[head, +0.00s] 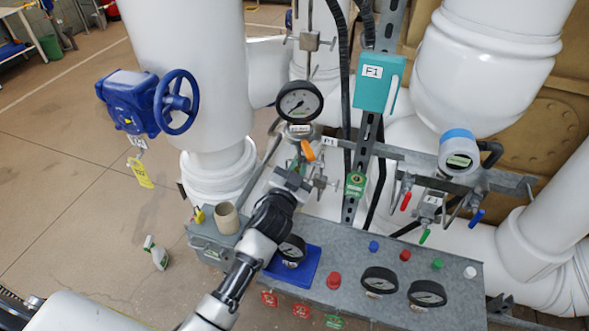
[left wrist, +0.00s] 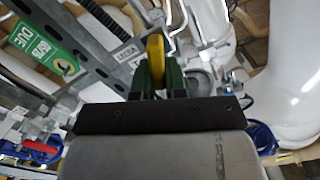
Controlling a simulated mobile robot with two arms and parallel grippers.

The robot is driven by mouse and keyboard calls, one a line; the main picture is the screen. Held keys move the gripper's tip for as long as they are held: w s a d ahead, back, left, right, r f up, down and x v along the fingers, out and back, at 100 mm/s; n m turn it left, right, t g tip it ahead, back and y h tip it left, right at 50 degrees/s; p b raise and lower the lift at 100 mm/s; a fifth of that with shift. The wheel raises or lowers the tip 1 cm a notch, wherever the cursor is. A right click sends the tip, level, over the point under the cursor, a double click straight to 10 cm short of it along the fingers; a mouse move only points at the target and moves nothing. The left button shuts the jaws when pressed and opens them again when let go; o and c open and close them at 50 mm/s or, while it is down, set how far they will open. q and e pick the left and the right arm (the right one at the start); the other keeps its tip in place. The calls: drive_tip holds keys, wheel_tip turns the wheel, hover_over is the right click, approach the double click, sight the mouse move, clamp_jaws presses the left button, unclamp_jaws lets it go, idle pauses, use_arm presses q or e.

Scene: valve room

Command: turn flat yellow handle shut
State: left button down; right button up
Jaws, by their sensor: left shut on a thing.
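The flat yellow handle (head: 307,150) shows orange-yellow in the head view, just below the round pressure gauge (head: 299,102) on the thin vertical pipe. In the left wrist view the yellow handle (left wrist: 156,58) stands edge-on between the two green fingers. My left gripper (head: 299,167) reaches up to the handle from below, and its fingers are shut on it. In the left wrist view my left gripper (left wrist: 159,75) holds the handle near its fingertips. The valve body behind the fingers is mostly hidden. My right gripper is not in view.
A grey metal panel (head: 340,250) with gauges and coloured knobs lies below the arm. A teal box (head: 378,82) hangs right of the gauge. A blue handwheel (head: 176,102) stands left on a thick white pipe. Red, green and blue small levers sit at right. A spray bottle (head: 156,253) is on the floor.

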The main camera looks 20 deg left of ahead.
use_arm(q)
drive_tip(key=shift+d+f+m+b, duration=0.2)
drive_tip(key=shift+f+m, duration=0.1)
drive_tip(key=shift+m, duration=1.85)
drive_tip(key=shift+d+f+m+b, duration=0.25)
drive_tip(key=shift+f+m, duration=0.1)
drive_tip(key=shift+m, duration=1.75)
drive_tip(key=shift+d+f+m+b, duration=0.2)
drive_tip(key=shift+f+m, duration=0.1)
drive_tip(key=shift+m, duration=1.85)
drive_tip(key=c, duration=1.2)
unclamp_jaws()
drive_tip(key=shift+o, duration=0.2)
